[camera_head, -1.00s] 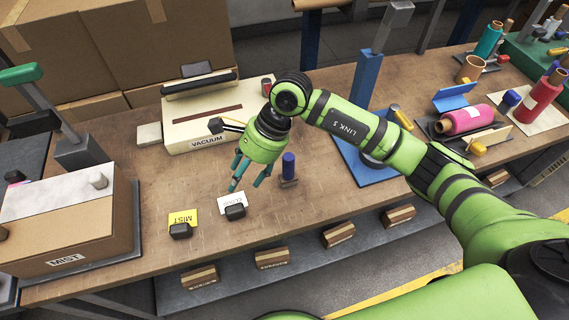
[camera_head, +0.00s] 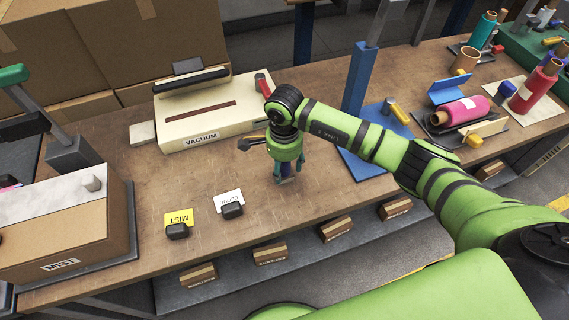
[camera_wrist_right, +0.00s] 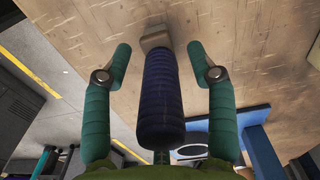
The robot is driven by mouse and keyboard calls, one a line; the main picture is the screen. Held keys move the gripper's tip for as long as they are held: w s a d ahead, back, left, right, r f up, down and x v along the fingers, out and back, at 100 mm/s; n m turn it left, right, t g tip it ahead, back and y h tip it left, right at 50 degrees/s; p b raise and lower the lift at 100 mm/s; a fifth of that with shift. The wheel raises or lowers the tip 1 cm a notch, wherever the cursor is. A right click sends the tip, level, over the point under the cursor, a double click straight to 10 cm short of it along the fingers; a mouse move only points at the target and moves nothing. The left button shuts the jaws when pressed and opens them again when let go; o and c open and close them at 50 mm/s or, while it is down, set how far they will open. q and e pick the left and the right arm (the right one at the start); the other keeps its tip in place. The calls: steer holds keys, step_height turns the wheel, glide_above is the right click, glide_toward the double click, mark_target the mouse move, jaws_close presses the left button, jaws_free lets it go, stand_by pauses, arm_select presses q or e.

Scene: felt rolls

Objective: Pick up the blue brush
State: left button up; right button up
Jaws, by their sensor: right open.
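The blue brush shows in the right wrist view as a dark blue ribbed handle (camera_wrist_right: 163,95) with a small tan-grey block (camera_wrist_right: 155,38) at its far end, by the bench top. My right gripper (camera_wrist_right: 159,47) is open, with one teal finger on each side of the handle and gaps visible on both sides. In the head view my right gripper (camera_head: 288,176) points down over the bench, and its fingers mostly hide the brush (camera_head: 283,177). My left gripper is not in view.
A cream vacuum box (camera_head: 215,115) stands behind to the left. A blue stand (camera_head: 360,85) is to the right. The bench's front edge is close by.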

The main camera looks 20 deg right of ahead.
steer(key=shift+f, duration=0.15)
steer(key=shift+c, duration=0.4)
jaws_close()
steer(key=shift+w+r+b, duration=0.1)
steer(key=shift+r+b, duration=0.25)
steer(key=shift+r, duration=0.05)
step_height(320, 180, up, 2)
steer(key=shift+r+b, duration=0.25)
steer(key=shift+b, duration=0.45)
steer(key=s+d+r+b, duration=0.3)
steer(key=s+d+r, duration=0.4)
steer(key=s, duration=0.2)
steer(key=shift+s+r+b, duration=0.25)
steer(key=shift+r+b, duration=0.1)
steer(key=shift+r, duration=0.05)
